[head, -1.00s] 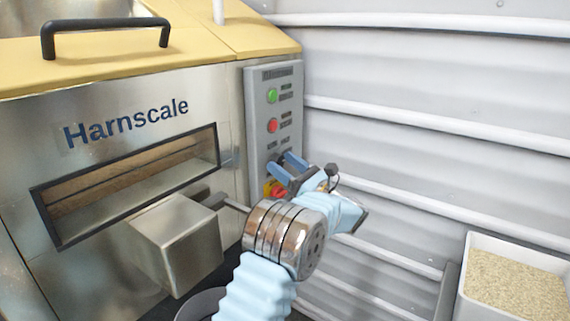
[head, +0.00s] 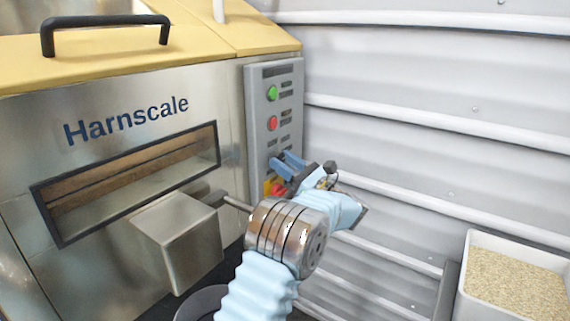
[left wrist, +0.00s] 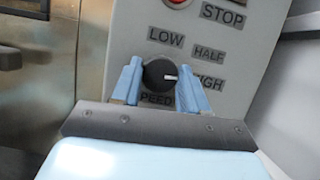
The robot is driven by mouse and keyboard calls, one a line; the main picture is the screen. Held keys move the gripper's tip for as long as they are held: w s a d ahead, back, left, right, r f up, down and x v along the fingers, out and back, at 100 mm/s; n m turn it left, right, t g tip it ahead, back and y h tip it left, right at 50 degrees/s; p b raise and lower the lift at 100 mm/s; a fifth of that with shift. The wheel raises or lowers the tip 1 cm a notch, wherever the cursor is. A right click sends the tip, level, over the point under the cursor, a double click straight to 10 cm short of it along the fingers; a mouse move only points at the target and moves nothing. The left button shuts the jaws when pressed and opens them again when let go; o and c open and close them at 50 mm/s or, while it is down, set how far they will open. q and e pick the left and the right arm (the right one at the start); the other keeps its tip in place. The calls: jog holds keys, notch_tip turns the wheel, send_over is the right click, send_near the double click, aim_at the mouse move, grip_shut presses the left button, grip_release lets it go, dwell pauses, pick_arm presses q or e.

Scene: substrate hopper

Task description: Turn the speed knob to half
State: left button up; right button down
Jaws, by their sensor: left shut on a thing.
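The speed knob (left wrist: 157,74) is a round black dial on the grey control panel (head: 255,110). In the left wrist view its white mark points right, toward the HIGH label (left wrist: 210,83). The HALF label (left wrist: 208,52) is up and to the right of the knob, and LOW (left wrist: 165,37) is above it. My left gripper (left wrist: 160,85) is shut on the knob, one blue finger on each side. In the head view the left gripper (head: 288,164) is at the panel's lower part and hides the knob.
Above the knob are a green button (head: 272,93) and a red button (head: 272,123). A red and yellow switch (head: 276,188) is just below the gripper. A metal box (head: 180,245) juts from the machine at left. A white bin of grain (head: 515,285) stands at lower right.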

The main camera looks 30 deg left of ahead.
pick_arm(q)
jog(key=n+g, duration=0.1)
jog(key=n, duration=0.2)
jog(key=n+g, duration=0.2)
jog(key=n, duration=0.1)
jog(key=shift+w, duration=0.15)
jog(key=shift+n+g+h, duration=0.4)
jog(key=shift+n+g, duration=0.15)
jog(key=shift+n, duration=0.8)
jog(key=shift+n+g+h, duration=0.4)
jog(key=shift+n+g, duration=0.15)
jog(key=shift+n, duration=0.8)
jog(key=o, duration=1.1)
jog(key=shift+c, duration=0.2)
jog(key=v, duration=1.4)
jog(key=shift+w, duration=0.15)
